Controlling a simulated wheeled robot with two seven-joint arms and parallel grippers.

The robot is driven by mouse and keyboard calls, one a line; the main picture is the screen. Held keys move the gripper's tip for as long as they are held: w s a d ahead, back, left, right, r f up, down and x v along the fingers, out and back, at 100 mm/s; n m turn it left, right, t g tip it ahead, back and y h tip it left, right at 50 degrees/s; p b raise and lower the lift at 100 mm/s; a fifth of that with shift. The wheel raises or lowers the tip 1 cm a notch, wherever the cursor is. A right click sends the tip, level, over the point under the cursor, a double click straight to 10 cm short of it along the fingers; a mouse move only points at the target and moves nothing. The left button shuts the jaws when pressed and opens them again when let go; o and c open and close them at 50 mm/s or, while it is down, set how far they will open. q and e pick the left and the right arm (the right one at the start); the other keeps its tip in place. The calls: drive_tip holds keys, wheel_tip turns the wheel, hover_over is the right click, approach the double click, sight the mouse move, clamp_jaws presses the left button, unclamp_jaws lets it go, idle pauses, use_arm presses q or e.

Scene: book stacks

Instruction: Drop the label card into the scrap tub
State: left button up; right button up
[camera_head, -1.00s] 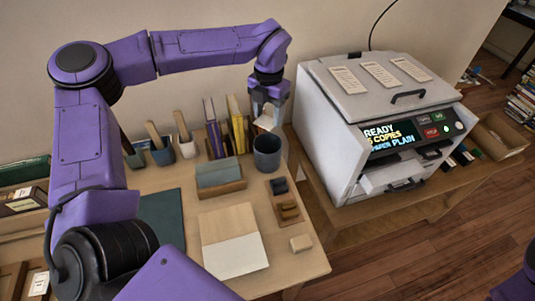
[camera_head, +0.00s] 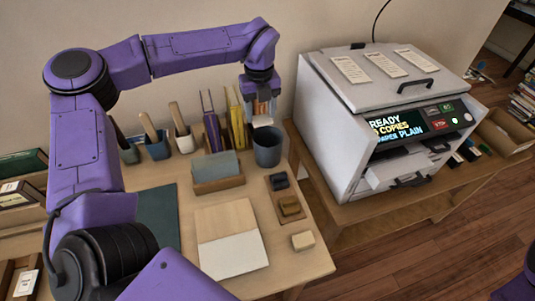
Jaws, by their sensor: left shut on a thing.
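My left gripper (camera_head: 262,106) points down just above and behind the scrap tub, close to the wall. It is shut on the label card (camera_head: 263,120), a small pale piece showing at its fingertips, partly hidden by the fingers. The scrap tub (camera_head: 267,151) is a dark grey-blue round cup standing at the back right of the wooden table. The card shows over the tub's rear rim; whether it is inside the rim line I cannot tell. My right gripper is out of view.
Left of the tub stand yellow and purple books (camera_head: 235,128) in a rack, and a card holder (camera_head: 217,172). Wooden-handled tools stand in cups (camera_head: 157,146). A small tray (camera_head: 287,206) lies in front of the tub. A large grey copier (camera_head: 385,120) stands to the right.

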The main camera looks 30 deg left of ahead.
use_arm(q)
drive_tip(key=o, duration=1.1)
drive_tip(key=shift+o, duration=0.2)
drive_tip(key=shift+r, duration=0.15)
wheel_tip(320, 180, up, 10)
drive_tip(key=shift+r, duration=0.15)
